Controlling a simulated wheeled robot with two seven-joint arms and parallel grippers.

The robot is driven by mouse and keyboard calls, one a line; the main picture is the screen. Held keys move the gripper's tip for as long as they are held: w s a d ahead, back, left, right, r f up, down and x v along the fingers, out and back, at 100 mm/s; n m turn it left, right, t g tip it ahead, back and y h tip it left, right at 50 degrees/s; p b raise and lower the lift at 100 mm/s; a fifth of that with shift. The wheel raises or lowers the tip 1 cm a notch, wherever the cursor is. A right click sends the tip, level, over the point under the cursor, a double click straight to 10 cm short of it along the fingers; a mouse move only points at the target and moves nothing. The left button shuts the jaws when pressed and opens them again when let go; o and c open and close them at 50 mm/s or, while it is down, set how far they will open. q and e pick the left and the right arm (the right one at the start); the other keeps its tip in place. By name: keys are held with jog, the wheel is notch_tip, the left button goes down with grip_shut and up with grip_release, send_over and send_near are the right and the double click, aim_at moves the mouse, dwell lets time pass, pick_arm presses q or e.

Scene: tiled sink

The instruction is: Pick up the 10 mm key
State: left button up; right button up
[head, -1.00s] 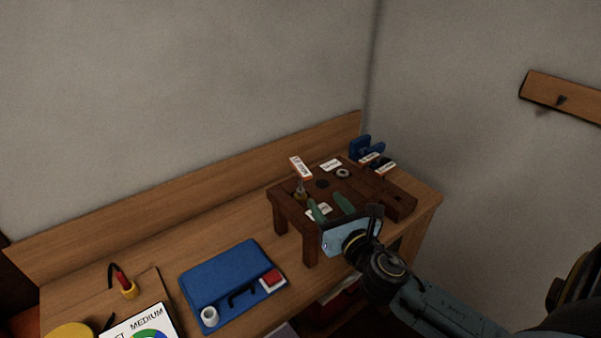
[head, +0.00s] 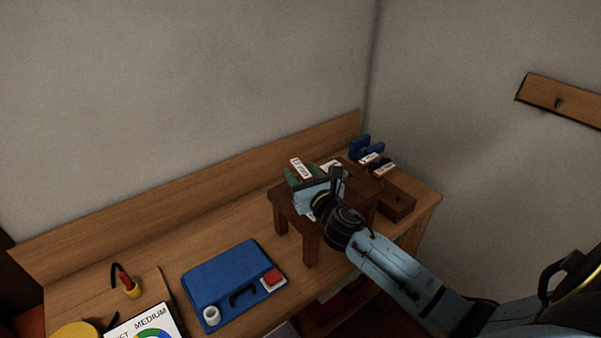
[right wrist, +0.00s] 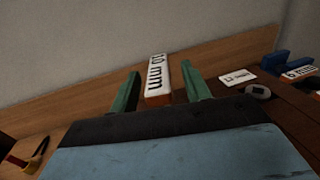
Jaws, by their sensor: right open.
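The 10 mm key (head: 301,168) shows its white label with orange edges, standing up above the dark wooden rack; its lower part is hidden behind my gripper. In the right wrist view the label (right wrist: 158,78) reads "10 mm" and lies between the two green fingers. My right gripper (right wrist: 162,84) is open, with one finger on either side of the label and gaps visible on both sides. In the head view the right gripper (head: 305,181) is over the rack's left part. My left gripper is not in view.
The rack (head: 284,212) stands on the wooden bench. Other labelled pieces, including a 6 mm one (right wrist: 299,72), and a grey ring (right wrist: 258,92) are to the right. A blue case (head: 225,270) lies at left. Walls stand behind and at right.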

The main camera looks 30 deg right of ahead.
jog(key=shift+w+d, duration=0.1)
jog(key=shift+w, duration=0.45)
grip_shut()
